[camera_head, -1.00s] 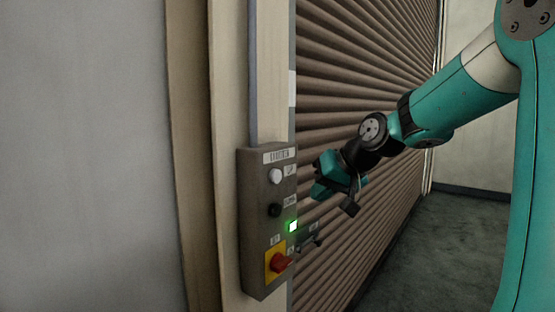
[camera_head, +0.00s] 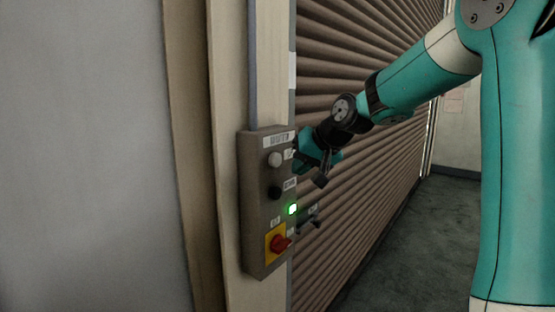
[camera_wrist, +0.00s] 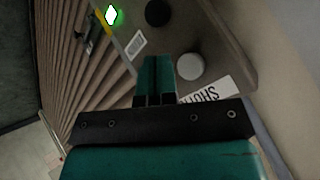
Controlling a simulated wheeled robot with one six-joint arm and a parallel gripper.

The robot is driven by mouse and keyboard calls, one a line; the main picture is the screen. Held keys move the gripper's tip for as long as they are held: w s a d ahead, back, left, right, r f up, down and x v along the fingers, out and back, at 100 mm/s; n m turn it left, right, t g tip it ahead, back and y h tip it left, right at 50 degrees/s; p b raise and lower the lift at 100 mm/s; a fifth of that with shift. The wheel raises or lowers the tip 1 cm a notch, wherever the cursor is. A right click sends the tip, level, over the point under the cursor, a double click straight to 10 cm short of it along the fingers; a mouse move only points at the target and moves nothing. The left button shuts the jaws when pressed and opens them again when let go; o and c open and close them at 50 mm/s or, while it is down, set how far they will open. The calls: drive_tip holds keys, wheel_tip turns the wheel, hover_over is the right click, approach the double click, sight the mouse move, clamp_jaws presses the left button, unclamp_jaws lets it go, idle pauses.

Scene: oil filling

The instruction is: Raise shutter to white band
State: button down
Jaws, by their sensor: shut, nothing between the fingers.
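The brown slatted shutter (camera_head: 345,60) fills the middle of the head view, and its slats also show in the wrist view (camera_wrist: 75,75). A white band (camera_head: 292,70) marks the rail beside it. The grey control box (camera_head: 256,225) has a white button (camera_head: 274,159) above a black button (camera_head: 275,192), a lit green lamp (camera_head: 292,209) and a red knob on yellow (camera_head: 280,243). My gripper (camera_head: 300,155) is shut and empty, close to the box's upper right. In the wrist view its fingertips (camera_wrist: 157,60) are near the white button (camera_wrist: 190,66); contact cannot be told.
A small dark handle (camera_head: 310,220) sticks out right of the box. A pale door frame (camera_head: 228,100) and grey wall (camera_head: 85,150) stand at the left. The grey floor (camera_head: 400,250) at the right is clear.

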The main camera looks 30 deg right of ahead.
sight(275, 160)
drive_tip(key=shift+w+a, duration=0.25)
drive_tip(key=shift+w, duration=0.4)
drive_tip(key=shift+w+a, duration=0.2)
drive_tip(key=shift+w, duration=0.45)
idle(1.1)
drive_tip(key=shift+w+a+p, duration=0.15)
drive_tip(key=shift+w+p, duration=0.15)
drive_tip(key=shift+w, duration=0.1)
